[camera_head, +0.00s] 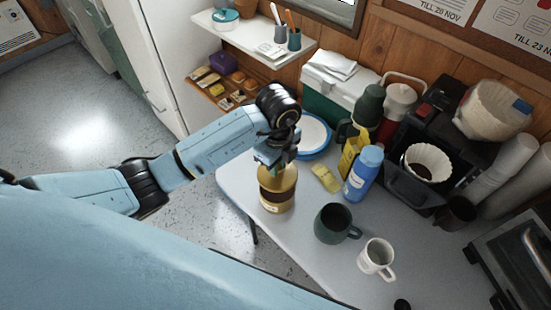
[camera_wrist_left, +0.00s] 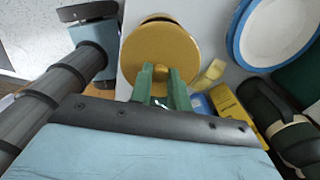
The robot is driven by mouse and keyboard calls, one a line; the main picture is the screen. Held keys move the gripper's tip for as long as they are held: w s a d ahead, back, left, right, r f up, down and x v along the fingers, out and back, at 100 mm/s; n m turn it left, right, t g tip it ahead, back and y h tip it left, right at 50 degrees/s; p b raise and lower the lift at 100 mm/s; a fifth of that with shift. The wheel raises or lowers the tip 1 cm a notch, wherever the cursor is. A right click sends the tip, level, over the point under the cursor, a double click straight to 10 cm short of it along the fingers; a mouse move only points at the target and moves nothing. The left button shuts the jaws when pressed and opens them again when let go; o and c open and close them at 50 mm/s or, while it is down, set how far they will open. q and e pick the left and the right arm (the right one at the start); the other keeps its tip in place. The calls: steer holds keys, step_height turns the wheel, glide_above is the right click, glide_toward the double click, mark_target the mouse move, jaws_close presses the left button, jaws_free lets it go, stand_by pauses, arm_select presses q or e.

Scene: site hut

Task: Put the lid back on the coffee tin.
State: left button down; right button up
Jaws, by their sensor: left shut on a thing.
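The coffee tin (camera_head: 274,200), brown-banded with a pale label, stands near the table's left edge. The round gold lid (camera_head: 284,176) is at the tin's top. My left gripper (camera_head: 280,162) is above the tin, shut on the lid's knob. In the left wrist view, the green fingertips (camera_wrist_left: 165,80) pinch the knob, and the lid (camera_wrist_left: 160,50) faces the camera. It hides most of the tin (camera_wrist_left: 155,17), which peeks out beyond its top edge. My right gripper is not in view.
A blue-rimmed plate (camera_head: 314,135) lies behind the tin. A yellow cloth or sponge (camera_head: 326,178) and a blue bottle (camera_head: 362,174) are to its right. A dark green mug (camera_head: 333,224) and white mug (camera_head: 375,257) stand nearer. A coffee maker (camera_head: 440,130) occupies the back right.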

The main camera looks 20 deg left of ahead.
arm_select(q)
step_height(320, 180, down, 4)
steer(key=b, duration=0.3)
steer(key=shift+b, duration=0.4)
steer(key=shift+f+b, duration=0.45)
steer(key=shift+f, duration=0.5)
steer(key=shift+p, duration=0.5)
steer(key=shift+f, duration=0.15)
stand_by(0.7)
steer(key=shift+p, duration=0.3)
stand_by(0.4)
steer(key=c, duration=0.8)
jaws_free()
steer(key=shift+o, duration=0.2)
